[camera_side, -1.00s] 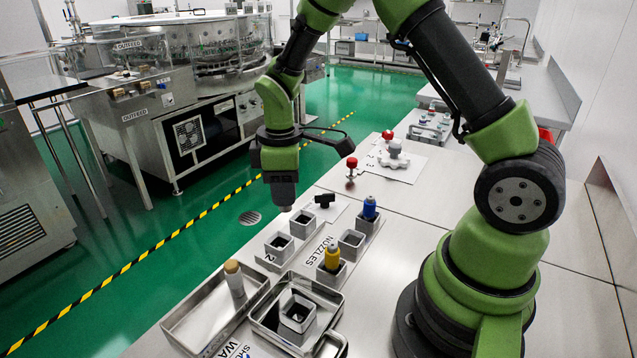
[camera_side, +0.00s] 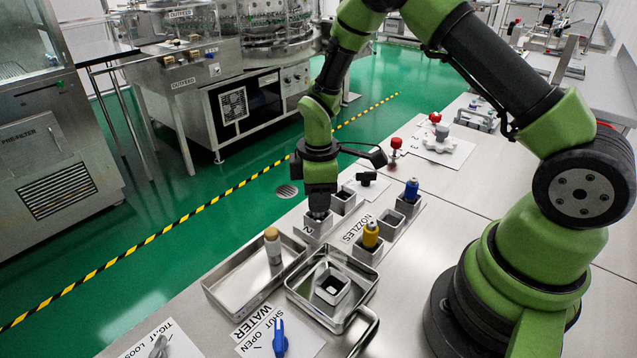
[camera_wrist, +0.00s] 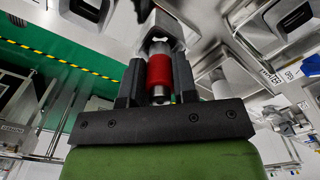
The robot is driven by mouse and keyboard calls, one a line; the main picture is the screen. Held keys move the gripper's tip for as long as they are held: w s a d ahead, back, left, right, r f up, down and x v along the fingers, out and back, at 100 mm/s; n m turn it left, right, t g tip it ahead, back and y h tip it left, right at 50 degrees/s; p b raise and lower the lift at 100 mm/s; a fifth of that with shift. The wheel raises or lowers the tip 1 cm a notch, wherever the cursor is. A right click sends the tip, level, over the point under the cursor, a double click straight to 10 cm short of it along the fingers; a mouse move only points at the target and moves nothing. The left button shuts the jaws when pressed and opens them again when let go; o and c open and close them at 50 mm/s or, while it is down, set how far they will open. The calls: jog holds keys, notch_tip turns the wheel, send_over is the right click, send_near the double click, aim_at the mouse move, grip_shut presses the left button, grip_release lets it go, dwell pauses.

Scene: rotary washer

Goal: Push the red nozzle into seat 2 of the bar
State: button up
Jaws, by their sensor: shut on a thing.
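My gripper (camera_side: 319,213) points down at the square seat (camera_side: 318,231) beside the printed 2, at the left end of the bar. It is shut on the red nozzle (camera_wrist: 160,72), which shows between the dark fingers in the wrist view. The nozzle's far end is at the opening of a pale metal block in that view; how deep it sits I cannot tell. In the side view the nozzle is hidden by the gripper and the seat. Another seat (camera_side: 344,206) of the bar stands just behind, empty.
A yellow nozzle (camera_side: 370,238) and a blue nozzle (camera_side: 411,191) stand in holders to the right, with an empty holder between. Metal trays (camera_side: 225,292) lie in front, one with a tan-topped cylinder (camera_side: 273,246). A black knob (camera_side: 366,179) is behind the bar.

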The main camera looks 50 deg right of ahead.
jog(key=shift+f, duration=0.35)
jog(key=shift+f, duration=0.55)
dwell(0.5)
jog(key=o, duration=1)
jog(key=shift+r, duration=0.1)
notch_tip(320, 180, up, 10)
jog(key=shift+f, duration=0.1)
jog(key=s+a+r+m+t+y, duration=0.1)
jog(key=s+r+m+t, duration=0.1)
jog(key=s+r+m, duration=0.45)
jog(key=s+a+r+m+t, duration=0.2)
jog(key=s+r+t, duration=0.15)
jog(key=r, duration=0.55)
jog(key=s+m, duration=0.1)
jog(key=s, duration=0.1)
jog(key=s+r+m+t, duration=0.1)
jog(key=s+m, duration=0.1)
jog(key=s, duration=0.1)
jog(key=s+a+r+m+y, duration=0.1)
jog(key=s, duration=0.2)
jog(key=shift+s+a+r+m+t, duration=0.1)
jog(key=shift+r+m+t, duration=0.05)
jog(key=shift+m+t, duration=0.15)
